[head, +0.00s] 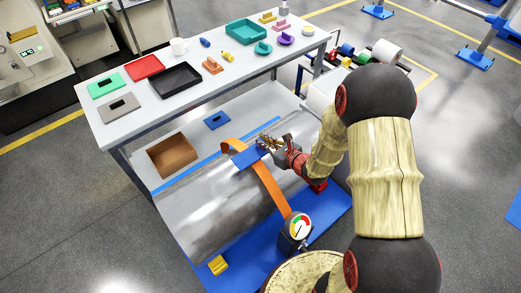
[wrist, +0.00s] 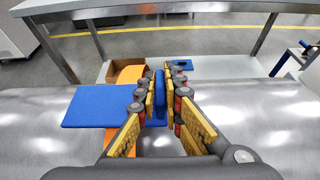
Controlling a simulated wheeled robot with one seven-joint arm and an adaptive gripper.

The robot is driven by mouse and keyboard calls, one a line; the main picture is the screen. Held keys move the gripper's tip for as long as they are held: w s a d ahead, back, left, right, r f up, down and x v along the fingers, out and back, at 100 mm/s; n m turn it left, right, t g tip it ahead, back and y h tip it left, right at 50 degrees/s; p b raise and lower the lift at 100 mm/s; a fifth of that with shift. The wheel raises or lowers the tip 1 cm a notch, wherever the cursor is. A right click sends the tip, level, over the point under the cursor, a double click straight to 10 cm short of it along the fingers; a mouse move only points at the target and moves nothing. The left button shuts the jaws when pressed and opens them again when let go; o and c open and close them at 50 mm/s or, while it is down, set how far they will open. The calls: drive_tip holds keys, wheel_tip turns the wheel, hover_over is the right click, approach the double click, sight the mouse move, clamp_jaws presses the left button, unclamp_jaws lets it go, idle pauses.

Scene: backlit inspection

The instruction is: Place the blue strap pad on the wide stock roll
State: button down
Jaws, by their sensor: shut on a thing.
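The wide stock roll (head: 215,205) is a large shiny grey cylinder lying on its side; its curved top fills the lower wrist view (wrist: 50,140). An orange strap (head: 271,188) runs across it. The blue strap pad (head: 246,158) is above the roll and covers part of the strap; its flat part shows left of the fingers in the wrist view (wrist: 95,107). My gripper (head: 268,146) is shut on a blue upright part at the pad's right side, between the fingertips (wrist: 160,88). I cannot tell whether the pad touches the roll or strap.
A second blue pad (head: 217,120) with a dark slot lies on the lower shelf, near an open brown box (head: 172,155). A round gauge (head: 298,228) stands at the roll's near right. The table (head: 205,95) behind carries trays and small parts.

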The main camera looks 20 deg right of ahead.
drive_tip(key=shift+w+a+f+b, duration=0.2)
drive_tip(key=shift+w+f+b, duration=0.15)
drive_tip(key=shift+w+f, duration=0.65)
drive_tip(key=shift+f+b, duration=0.8)
drive_tip(key=shift+f, duration=0.85)
drive_tip(key=shift+f, duration=0.15)
drive_tip(key=c, duration=1.9)
unclamp_jaws()
